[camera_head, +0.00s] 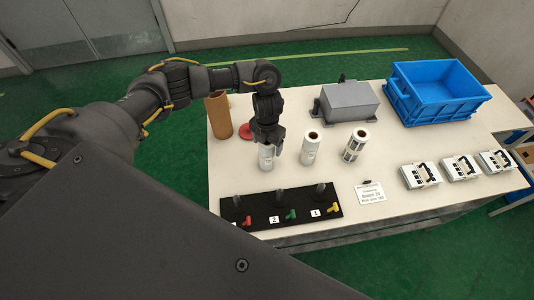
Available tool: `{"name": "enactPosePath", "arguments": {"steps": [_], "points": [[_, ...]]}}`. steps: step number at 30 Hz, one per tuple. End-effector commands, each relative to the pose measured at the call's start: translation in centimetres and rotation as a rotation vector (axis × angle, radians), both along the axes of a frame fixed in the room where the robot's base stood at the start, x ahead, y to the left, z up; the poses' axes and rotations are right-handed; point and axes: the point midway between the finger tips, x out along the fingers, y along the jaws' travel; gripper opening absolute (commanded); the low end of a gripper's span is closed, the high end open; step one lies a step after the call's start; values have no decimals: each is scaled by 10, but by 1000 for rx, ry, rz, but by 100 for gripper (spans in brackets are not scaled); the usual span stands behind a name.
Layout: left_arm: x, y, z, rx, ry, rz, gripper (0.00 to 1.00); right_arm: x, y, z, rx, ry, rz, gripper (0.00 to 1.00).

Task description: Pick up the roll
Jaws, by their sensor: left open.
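Three rolls stand upright in a row on the white table (400,145). The left roll (266,160) is white and stands directly under my left gripper (267,145). The middle roll (311,148) is white with a dark core. The right roll (355,146) is white with dark printed patches. My left gripper points down with its fingers at the top of the left roll and hides that top. It is open; whether the fingers touch the roll cannot be told. My right gripper is not in view.
A black board (330,206) with pegs and coloured handles lies in front of the rolls. A brown tube (219,115), a red disc (245,132), a grey box (348,102), and a blue crate (470,109) stand behind.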

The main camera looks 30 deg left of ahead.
Motion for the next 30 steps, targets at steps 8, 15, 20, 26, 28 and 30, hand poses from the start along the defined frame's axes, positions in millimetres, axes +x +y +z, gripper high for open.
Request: {"name": "enactPosePath", "arguments": {"steps": [8,15,20,26,28,30], "points": [[0,0,-22,0,-1,0,76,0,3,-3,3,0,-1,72],[0,0,-21,0,-1,0,67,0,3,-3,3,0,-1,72],[0,0,-21,0,-1,0,46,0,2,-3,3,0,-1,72],[1,0,-21,0,-2,0,25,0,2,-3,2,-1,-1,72],[1,0,-21,0,-2,0,25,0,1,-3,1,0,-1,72],[1,0,-21,0,-2,0,25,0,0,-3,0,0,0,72]]}}
